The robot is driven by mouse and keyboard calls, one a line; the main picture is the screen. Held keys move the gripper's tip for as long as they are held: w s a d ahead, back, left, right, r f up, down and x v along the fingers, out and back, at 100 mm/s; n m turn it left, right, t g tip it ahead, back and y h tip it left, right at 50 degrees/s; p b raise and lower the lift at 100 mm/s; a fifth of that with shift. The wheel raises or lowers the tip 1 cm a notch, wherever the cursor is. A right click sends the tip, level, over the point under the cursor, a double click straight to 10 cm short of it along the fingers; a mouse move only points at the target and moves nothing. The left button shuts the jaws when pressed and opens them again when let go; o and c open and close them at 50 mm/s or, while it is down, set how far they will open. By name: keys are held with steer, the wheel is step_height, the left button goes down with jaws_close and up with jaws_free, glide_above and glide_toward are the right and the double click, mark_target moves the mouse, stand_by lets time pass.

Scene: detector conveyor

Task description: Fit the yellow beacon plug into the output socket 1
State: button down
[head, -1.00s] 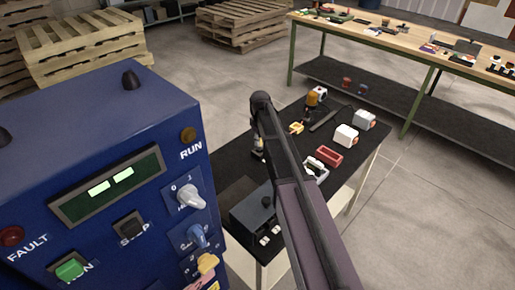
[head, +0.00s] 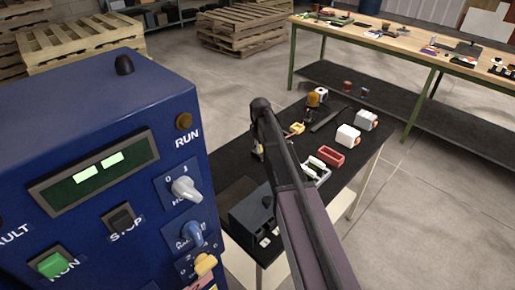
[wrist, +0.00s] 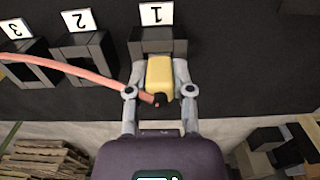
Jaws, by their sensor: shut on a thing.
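In the wrist view my gripper (wrist: 160,82) is shut on the yellow beacon plug (wrist: 159,72), with one finger on each side. A pink cable (wrist: 88,63) runs from the left to the plug's dark near end. The plug's far end is at the grey output socket 1 (wrist: 151,45), which has an upside-down white label "1" (wrist: 157,14). The plug is lined up with the socket's middle and overlaps its front; how deep it sits cannot be told. In the head view I cannot make out the gripper and the plug clearly.
Grey sockets 2 (wrist: 82,47) and 3 (wrist: 27,62) stand left of socket 1. In the head view a blue control cabinet (head: 85,120) fills the left. A black table (head: 335,140) holds a red tray (head: 332,156), white-and-orange blocks (head: 348,135) and other small things.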

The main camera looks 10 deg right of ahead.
mark_target(260, 145)
steer(key=shift+c, duration=2.4)
jaws_free()
step_height(260, 145, up, 12)
steer(key=p, duration=1.2)
steer(key=shift+r, duration=0.1)
steer(key=shift+s, duration=0.1)
steer(key=s+m, duration=0.2)
steer(key=s, duration=0.6)
steer(key=s+m, duration=0.2)
steer(key=s, duration=0.6)
steer(key=s+a+m, duration=0.1)
steer(key=s+m, duration=0.1)
steer(key=s, duration=0.7)
steer(key=shift+m, duration=0.4)
